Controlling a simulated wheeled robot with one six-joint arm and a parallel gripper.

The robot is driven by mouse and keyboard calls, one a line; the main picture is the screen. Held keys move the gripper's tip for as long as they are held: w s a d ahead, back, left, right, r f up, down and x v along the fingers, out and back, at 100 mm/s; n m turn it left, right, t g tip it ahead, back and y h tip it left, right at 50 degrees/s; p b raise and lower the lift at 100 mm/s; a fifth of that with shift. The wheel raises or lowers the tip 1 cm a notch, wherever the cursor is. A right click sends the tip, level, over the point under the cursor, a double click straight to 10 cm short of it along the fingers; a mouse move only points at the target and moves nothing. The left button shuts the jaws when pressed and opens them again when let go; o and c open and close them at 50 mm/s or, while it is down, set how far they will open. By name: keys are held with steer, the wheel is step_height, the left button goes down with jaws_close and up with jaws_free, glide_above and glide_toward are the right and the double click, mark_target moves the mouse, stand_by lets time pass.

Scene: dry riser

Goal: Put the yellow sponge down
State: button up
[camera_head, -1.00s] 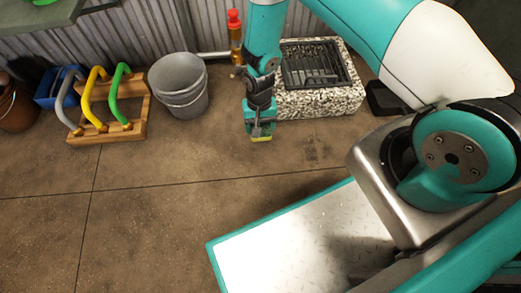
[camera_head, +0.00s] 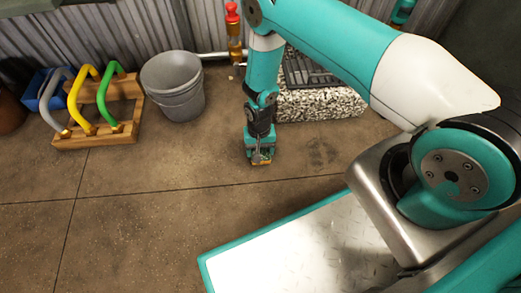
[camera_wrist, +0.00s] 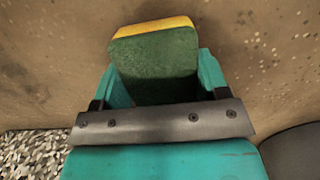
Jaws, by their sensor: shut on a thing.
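My gripper (camera_head: 260,158) points down, low over the brown floor (camera_head: 190,190), in front of the speckled stone basin. It is shut on the yellow sponge (camera_wrist: 155,28). In the wrist view the sponge stands between the two teal fingers, its dark green face toward the camera and its yellow layer along the far edge. I cannot tell whether the sponge touches the floor.
The stone basin (camera_head: 320,105) with a dark grate stands behind my gripper. A grey bucket (camera_head: 173,85) is to its left, then a wooden rack (camera_head: 95,135) with coloured hoses and a blue bin (camera_head: 42,90). A red-topped pipe (camera_head: 233,35) stands at the wall. Floor in front and left is open.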

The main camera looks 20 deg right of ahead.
steer(key=shift+f, duration=0.15)
steer(key=o, duration=0.8)
